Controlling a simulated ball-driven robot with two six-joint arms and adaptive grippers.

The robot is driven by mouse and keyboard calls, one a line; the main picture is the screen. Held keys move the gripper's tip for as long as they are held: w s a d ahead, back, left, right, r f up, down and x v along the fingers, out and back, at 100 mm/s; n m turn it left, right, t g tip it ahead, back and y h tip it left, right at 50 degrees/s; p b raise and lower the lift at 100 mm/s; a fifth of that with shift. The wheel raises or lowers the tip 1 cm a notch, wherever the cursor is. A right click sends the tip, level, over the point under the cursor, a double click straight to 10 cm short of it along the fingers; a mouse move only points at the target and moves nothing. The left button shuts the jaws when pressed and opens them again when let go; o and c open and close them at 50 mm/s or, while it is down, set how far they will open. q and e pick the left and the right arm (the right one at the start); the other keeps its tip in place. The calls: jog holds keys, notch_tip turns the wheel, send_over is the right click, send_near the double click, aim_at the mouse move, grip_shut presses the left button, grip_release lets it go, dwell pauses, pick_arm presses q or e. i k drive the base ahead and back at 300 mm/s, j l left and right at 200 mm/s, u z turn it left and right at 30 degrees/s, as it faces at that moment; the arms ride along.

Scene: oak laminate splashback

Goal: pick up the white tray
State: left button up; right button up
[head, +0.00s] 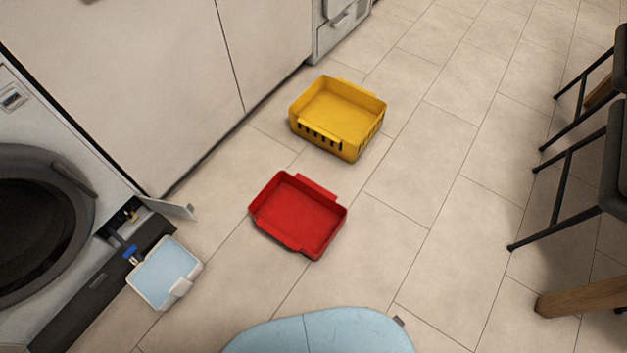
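A small white tray (188,258) is at the lower left in the head view, by the base of the washing machine. It has a white rim with a handle tab on its right-hand side, and its inside looks pale blue and empty. It overlaps the machine's dark plinth in the picture; I cannot tell whether they touch. Neither of my grippers is in view.
An empty red tray (298,216) and an empty yellow basket (336,117) stand on the tiled floor. The washing machine (88,148) has a small open flap (168,208) above the white tray. Dark-legged chairs (570,155) stand at right. Floor between is clear.

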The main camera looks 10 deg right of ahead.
aim_at(167, 272)
jog(key=z, duration=0.2)
jog(key=u, duration=1.65)
